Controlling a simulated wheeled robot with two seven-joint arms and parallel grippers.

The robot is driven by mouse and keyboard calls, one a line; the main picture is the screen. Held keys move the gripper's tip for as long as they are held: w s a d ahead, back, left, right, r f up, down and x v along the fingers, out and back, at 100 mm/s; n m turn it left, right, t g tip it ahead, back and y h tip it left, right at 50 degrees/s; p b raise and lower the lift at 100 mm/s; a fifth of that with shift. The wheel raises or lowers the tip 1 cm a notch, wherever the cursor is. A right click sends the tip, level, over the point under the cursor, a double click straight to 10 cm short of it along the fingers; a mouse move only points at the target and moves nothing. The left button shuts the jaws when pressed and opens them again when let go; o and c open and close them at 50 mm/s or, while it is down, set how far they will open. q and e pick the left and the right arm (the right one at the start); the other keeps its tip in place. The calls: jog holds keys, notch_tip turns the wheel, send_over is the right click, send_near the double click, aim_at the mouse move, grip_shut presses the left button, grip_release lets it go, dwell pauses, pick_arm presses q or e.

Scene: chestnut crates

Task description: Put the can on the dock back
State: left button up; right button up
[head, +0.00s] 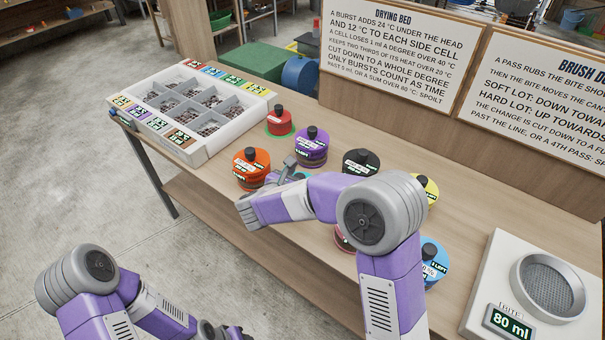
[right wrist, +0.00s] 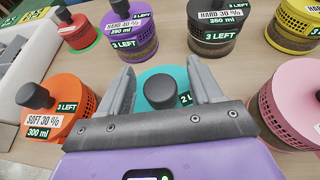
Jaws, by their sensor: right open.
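A teal can (right wrist: 181,74) with a black knob stands on the table below my right gripper (right wrist: 164,82); its label is mostly hidden. The two grey fingers are open, one on each side of the knob; I cannot tell whether they touch it. In the head view my right gripper (head: 287,168) reaches in among the cans and mostly hides the teal one. A red can (head: 279,121) stands on a green disc near the tray. I cannot tell which thing is the dock.
Orange (head: 250,170), purple (head: 312,150), black (head: 362,162), yellow (head: 431,190), pink (right wrist: 292,105) and blue (head: 435,262) cans stand close around. A divided white tray (head: 222,138) is left. A white unit (head: 483,285) reading 80 ml is right. Sign boards (head: 400,45) stand behind.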

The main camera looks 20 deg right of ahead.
jog(key=p+v, duration=0.2)
jog(key=v, duration=0.9)
jog(key=shift+s+f, duration=0.1)
jog(key=shift+f, duration=0.05)
